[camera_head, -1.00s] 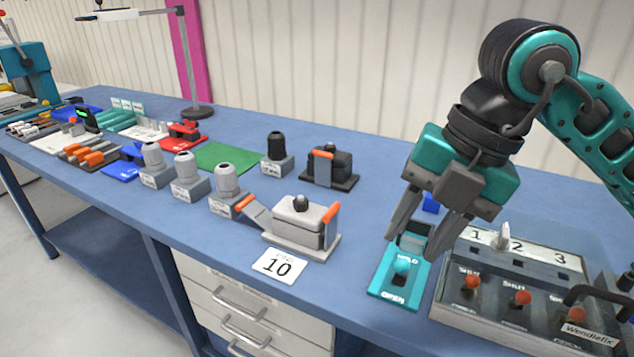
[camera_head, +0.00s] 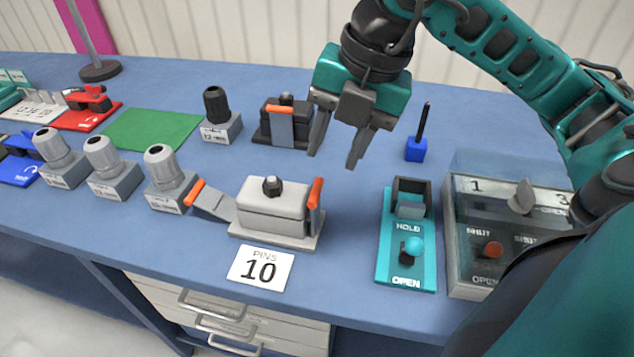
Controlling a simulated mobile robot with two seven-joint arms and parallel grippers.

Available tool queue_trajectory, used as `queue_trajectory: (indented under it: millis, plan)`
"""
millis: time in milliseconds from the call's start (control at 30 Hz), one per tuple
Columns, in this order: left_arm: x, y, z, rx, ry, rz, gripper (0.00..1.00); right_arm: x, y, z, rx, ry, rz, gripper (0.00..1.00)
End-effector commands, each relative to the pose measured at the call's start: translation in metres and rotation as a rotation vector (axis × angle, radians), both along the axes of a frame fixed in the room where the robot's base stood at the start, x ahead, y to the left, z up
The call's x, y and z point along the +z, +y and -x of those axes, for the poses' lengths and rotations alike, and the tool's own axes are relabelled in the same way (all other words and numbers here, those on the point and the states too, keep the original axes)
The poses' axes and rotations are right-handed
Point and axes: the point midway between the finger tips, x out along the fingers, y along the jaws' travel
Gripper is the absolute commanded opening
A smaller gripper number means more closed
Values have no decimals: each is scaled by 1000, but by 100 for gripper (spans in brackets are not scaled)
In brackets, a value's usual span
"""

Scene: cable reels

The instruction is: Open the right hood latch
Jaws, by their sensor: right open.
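The light grey hood (camera_head: 272,208) with a dark knob on top sits on the bench behind the "PINS 10" card (camera_head: 261,268). Its right latch (camera_head: 315,203), with an orange grip, stands upright against the hood's right side. Its left latch (camera_head: 208,199), also orange-tipped, is swung outward to the left. My right gripper (camera_head: 334,158) is open and empty, pointing down, above and behind the right latch and apart from it. My left gripper is not in view.
A teal HOLD/OPEN fixture (camera_head: 390,258) stands right of the hood, beside a grey switch box (camera_head: 462,225). A dark hood (camera_head: 270,128) with an orange latch is behind. A blue block with a black rod (camera_head: 416,149) stands at back right. Grey plugs (camera_head: 165,178) line the left.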

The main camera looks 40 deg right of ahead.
Motion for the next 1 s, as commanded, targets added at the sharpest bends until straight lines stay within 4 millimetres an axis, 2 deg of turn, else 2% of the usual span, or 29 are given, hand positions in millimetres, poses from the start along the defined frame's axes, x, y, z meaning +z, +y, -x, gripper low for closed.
queue_trajectory:
  millis: [33,200,400,567,833,1000]
  plan:
    - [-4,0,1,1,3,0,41,-14,2,-1,2,8,0,41]
    - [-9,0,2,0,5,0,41,-46,8,-8,1,6,0,41]
    - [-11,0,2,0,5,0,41,-71,13,-14,1,1,-1,41]
    - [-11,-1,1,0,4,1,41,-79,14,-16,1,1,0,41]
    - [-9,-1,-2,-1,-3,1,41,-80,14,-16,1,0,0,41]
    - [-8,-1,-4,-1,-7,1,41,-80,14,-16,1,0,0,25]
